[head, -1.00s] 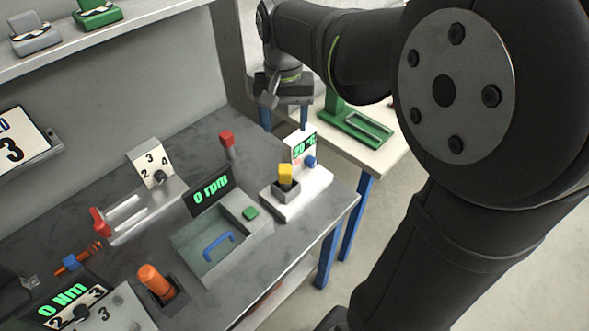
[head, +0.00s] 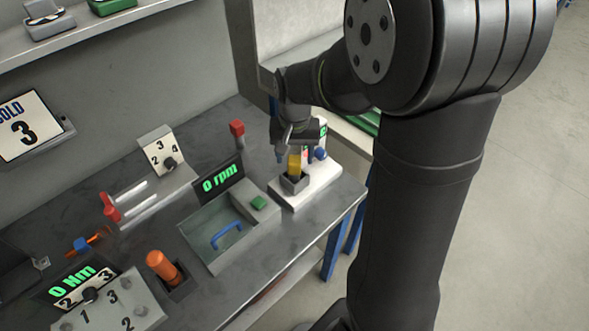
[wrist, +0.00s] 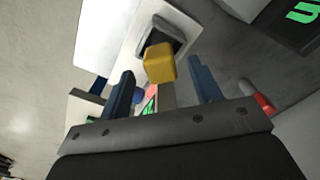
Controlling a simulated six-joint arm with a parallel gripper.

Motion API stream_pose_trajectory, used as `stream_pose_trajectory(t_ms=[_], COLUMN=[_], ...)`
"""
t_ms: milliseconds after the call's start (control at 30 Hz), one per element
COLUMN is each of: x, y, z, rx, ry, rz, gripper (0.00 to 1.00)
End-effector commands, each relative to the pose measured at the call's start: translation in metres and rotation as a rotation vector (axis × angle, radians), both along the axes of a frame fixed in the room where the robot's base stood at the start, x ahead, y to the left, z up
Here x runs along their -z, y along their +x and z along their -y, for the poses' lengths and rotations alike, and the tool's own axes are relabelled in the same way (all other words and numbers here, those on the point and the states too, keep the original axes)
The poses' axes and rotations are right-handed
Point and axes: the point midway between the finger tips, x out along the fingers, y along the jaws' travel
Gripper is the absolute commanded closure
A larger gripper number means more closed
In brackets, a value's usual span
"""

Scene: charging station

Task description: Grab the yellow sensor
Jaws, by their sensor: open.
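The yellow sensor (head: 295,163) stands upright in a dark square socket on a white station (head: 318,184) at the right end of the bench. My gripper (head: 292,150) is just above and around the sensor's top in the head view. In the wrist view, the yellow sensor (wrist: 160,63) shows between and slightly beyond the two blue fingers of my open gripper (wrist: 163,85). The fingers do not appear to touch it. The station's display is partly hidden behind my gripper in the head view.
A blue knob (head: 320,154) sits on the station close to my gripper. A red-topped post (head: 237,128) stands behind to the left. A bin with a blue handle (head: 227,236), a green button (head: 258,202) and the 0 rpm display (head: 221,179) lie left. A shelf (head: 110,25) runs above.

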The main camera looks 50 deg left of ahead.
Motion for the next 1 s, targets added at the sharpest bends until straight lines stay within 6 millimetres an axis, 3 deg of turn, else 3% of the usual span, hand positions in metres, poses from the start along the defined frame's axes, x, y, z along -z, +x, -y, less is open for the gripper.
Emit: stream_pose_trajectory(t_ms=[200,467,700,767,1000], x=[0.026,0.027,0.027,0.027,0.026], y=[0.001,0.001,0.001,0.001,0.001], z=[-0.001,-0.002,-0.002,-0.002,-0.002], rx=[0.000,0.000,0.000,0.000,0.000], ry=[-0.001,0.001,0.001,0.001,0.001], rz=[-0.001,0.000,0.001,0.000,0.000], gripper=[0.42,0.42,0.89,0.94,0.94])
